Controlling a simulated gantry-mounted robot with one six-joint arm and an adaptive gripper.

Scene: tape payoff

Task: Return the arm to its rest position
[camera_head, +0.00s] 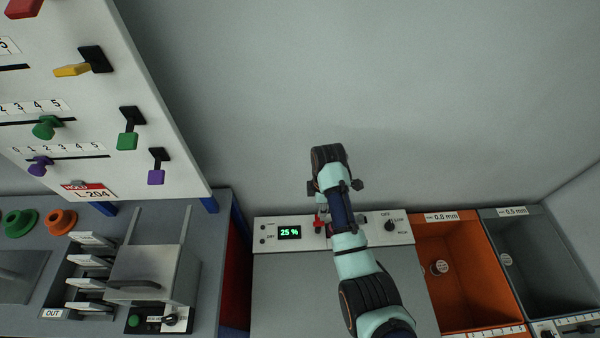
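My arm reaches up from the lower right, in front of the white control panel and the wall. The end of my arm, with my gripper (322,222), is near the control panel (290,246), by a small red part. The arm hides most of the gripper, so its fingers cannot be made out. I cannot tell whether it touches the panel or holds anything.
A black knob (390,226) is right of the arm. An orange bin (462,300) and a grey bin (548,270) stand at right. A tall slider board (100,110) and a grey machine (150,275) stand at left.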

